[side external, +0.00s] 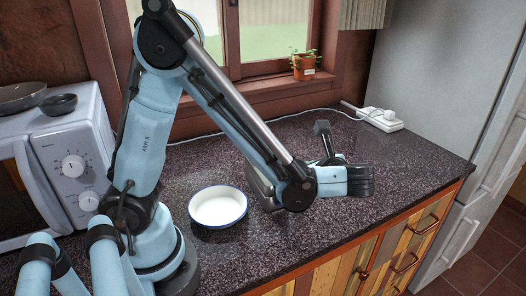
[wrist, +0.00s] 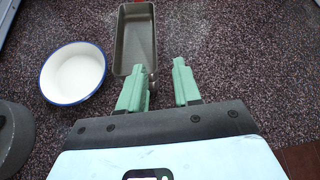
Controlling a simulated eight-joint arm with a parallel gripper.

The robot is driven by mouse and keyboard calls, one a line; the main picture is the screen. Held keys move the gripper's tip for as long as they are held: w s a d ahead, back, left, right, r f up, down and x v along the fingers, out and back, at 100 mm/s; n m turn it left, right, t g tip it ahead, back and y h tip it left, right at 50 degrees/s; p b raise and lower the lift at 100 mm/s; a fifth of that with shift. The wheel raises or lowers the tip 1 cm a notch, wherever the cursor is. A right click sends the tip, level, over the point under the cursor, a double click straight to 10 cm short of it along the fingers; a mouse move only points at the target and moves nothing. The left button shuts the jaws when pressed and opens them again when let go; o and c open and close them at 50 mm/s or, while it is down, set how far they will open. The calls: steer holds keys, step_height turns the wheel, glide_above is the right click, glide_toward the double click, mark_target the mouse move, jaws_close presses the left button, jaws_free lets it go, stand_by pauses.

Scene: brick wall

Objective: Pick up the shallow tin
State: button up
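A rectangular grey-brown metal tin (wrist: 136,69) lies on the counter in the wrist view, just beyond my left finger. In the side external view only part of the tin (side external: 262,187) shows, behind my forearm. A round white dish with a blue rim (wrist: 73,73) sits to the left of the tin; it also shows in the side external view (side external: 218,207). My gripper (wrist: 162,77) is open, its two green fingers apart with nothing between them. The left finger overlaps the near end of the tin in the picture; I cannot tell whether they touch.
The dark speckled counter (side external: 400,160) is clear to the right. A white microwave (side external: 65,155) with pans on top stands at the left. A power strip (side external: 380,119) with a cable lies at the back, and a potted plant (side external: 303,66) sits on the windowsill.

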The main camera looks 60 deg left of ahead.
steer(key=shift+m+y, duration=0.7)
steer(key=shift+y, duration=0.2)
steer(key=x, duration=1.1)
steer(key=shift+s+f, duration=0.2)
steer(key=shift+f, duration=0.2)
jaws_close()
